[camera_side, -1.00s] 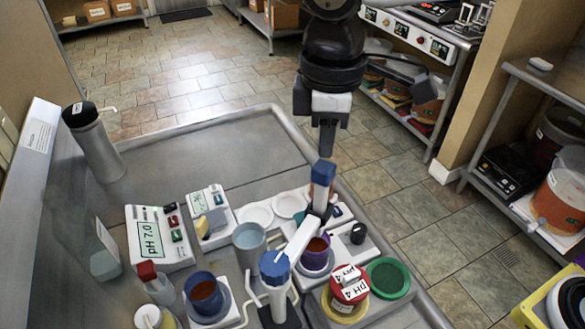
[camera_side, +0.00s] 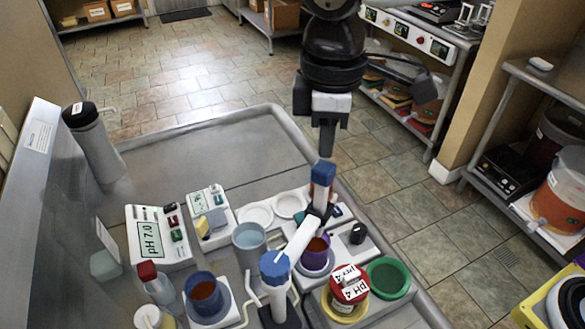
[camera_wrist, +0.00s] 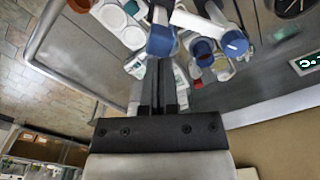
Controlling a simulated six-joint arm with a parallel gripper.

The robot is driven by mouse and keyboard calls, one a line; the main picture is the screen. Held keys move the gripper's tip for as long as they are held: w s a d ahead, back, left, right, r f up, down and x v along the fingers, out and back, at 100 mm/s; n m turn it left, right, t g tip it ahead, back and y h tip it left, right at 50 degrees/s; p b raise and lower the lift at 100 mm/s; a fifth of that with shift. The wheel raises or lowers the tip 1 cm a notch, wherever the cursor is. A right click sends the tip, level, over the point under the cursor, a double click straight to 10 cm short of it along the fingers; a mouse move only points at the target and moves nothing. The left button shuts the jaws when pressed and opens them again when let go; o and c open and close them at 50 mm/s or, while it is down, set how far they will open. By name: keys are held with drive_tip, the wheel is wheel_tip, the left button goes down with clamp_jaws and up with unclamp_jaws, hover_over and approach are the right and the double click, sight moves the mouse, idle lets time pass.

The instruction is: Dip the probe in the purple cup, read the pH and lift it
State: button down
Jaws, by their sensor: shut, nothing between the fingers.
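The purple cup (camera_side: 315,257) stands on a white holder in the side view, partly hidden behind the probe stand's white arm (camera_side: 296,241). That arm runs from a blue-capped post (camera_side: 275,268) to the probe, whose blue top (camera_side: 323,173) stands upright above the cup; it also shows in the wrist view (camera_wrist: 161,42). Whether the probe tip is inside the cup is hidden. My gripper (camera_side: 325,153) is shut and empty, pointing down just above the blue top; contact cannot be told. Its closed fingers (camera_wrist: 160,66) show in the wrist view. The pH meter (camera_side: 155,238) displays pH 7.0.
A blue cup (camera_side: 206,296), a grey cup (camera_side: 249,244), a red pH 4 pot (camera_side: 349,288) and a green dish (camera_side: 388,278) crowd around the stand. A second small meter (camera_side: 209,213) stands behind. The tray (camera_side: 210,157) is clear at the back.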

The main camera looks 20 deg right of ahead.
sight(324, 166)
drive_tip(key=shift+f, duration=3.75)
drive_tip(key=shift+r, duration=2.5)
idle(1.8)
